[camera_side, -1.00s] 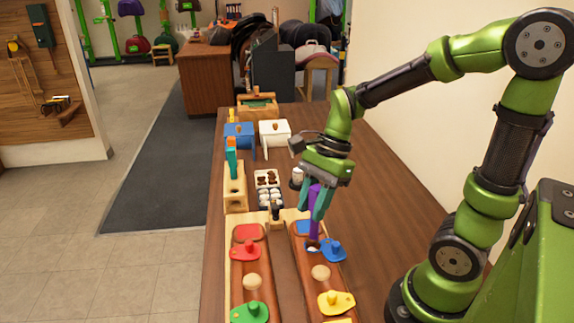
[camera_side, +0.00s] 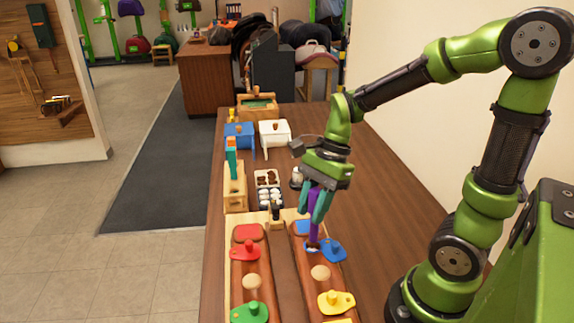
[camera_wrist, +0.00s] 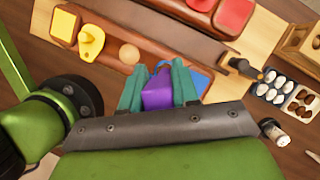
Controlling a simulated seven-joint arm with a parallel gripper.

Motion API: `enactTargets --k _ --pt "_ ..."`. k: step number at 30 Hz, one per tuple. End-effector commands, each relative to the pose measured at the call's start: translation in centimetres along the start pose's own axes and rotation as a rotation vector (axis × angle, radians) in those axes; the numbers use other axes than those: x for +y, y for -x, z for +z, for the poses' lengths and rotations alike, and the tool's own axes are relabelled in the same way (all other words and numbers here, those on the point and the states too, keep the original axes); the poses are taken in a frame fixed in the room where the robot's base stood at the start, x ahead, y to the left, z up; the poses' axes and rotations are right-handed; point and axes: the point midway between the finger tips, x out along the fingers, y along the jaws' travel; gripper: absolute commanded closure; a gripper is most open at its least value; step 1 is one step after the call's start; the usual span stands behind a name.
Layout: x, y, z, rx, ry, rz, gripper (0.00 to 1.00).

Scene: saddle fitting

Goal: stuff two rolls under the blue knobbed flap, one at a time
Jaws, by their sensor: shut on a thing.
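The blue knobbed flap (camera_side: 334,250) is on the right brown pad in the side view, swung to the right of an opening. My gripper (camera_side: 317,208) is upright above that pad. Its teal fingers are shut on a purple tool (camera_side: 313,230), whose lower end is at the opening beside the blue flap. The purple tool also shows between the fingers in the wrist view (camera_wrist: 157,94). A tray (camera_side: 268,186) behind the pads holds several white rolls (camera_side: 270,197) and brown pieces. The inside of the opening is hidden by the tool.
A red flap (camera_side: 245,250), a green flap (camera_side: 250,311) and a yellow flap (camera_side: 336,302) stand on the pads. A wooden block with a teal-handled tool (camera_side: 231,160) is at left. Blue and white boxes stand behind. The table's right side is clear.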

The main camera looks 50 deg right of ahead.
Motion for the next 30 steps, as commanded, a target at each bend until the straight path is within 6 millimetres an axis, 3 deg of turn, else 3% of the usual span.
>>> enactTargets --k 30 --pt "0.0 -1.9 -0.8 0.0 0.0 0.0 0.92"
